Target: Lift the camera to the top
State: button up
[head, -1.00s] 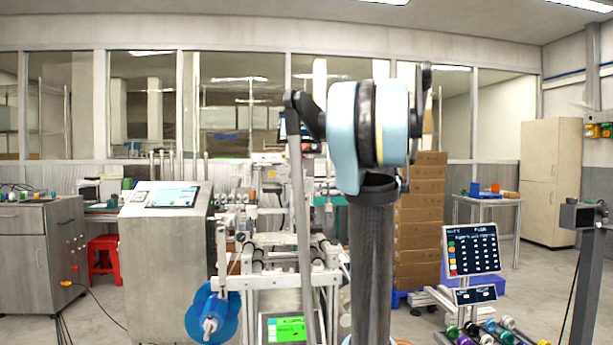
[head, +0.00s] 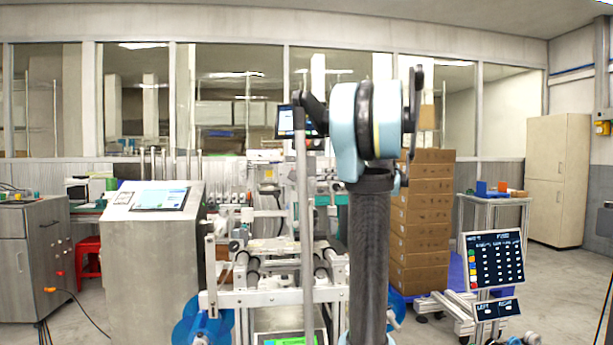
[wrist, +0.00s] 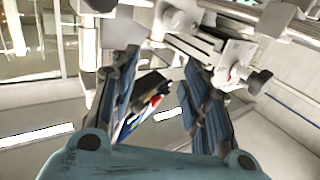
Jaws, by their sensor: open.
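In the wrist view my gripper (wrist: 162,92) is open, its two dark blue ribbed fingers apart with nothing clearly held between them. Beyond the fingertips are a pale metal rail (wrist: 190,42) and a white block (wrist: 236,58) with a dark knob (wrist: 260,82). I cannot tell whether this assembly carries the camera. A dark, colourful flat object (wrist: 145,105) shows between the fingers, seemingly farther off.
A grey console (head: 150,250) with a sloped screen stands left of the machine. Stacked cardboard boxes (head: 425,225) stand behind my arm to the right. A dark display panel (head: 494,260) is at the right. Floor is open at the far right (head: 570,275).

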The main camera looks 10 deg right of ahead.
aim_at(305, 171)
jog(key=x, duration=1.7)
jog(key=shift+w+d, duration=0.25)
jog(key=shift+d, duration=0.05)
jog(key=shift+c, duration=0.6)
grip_shut()
